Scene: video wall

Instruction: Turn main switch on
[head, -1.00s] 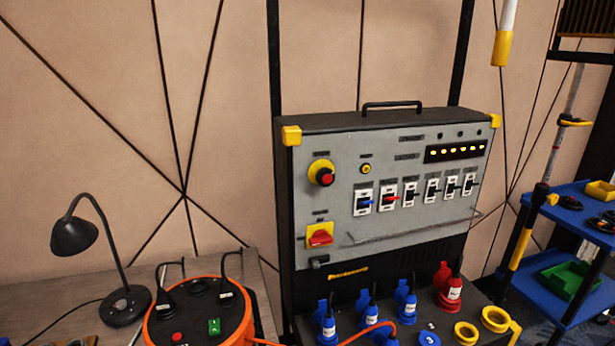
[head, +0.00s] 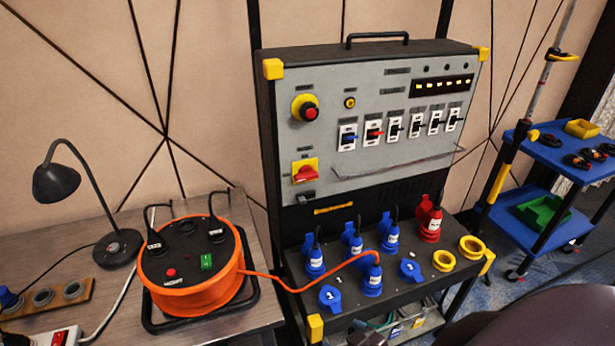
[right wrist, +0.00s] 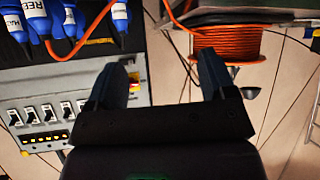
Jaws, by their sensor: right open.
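The main switch (head: 305,171), a red rotary handle on a yellow plate, is at the lower left of the grey control panel (head: 375,150) in the head view. Its handle looks roughly horizontal. My right gripper (right wrist: 160,72) is open and empty in the right wrist view, its two dark fingers spread apart. That view shows the panel (right wrist: 45,95) upside down on the left. The left finger covers part of the panel's edge, and I cannot make out the main switch clearly there. My left gripper is not in view.
An orange cable reel (head: 195,265) sits on the table left of the panel, its cable running to the blue plugs (head: 371,275). A black lamp (head: 60,185) stands further left. A blue shelf cart (head: 545,155) is at the right. Space before the panel face looks clear.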

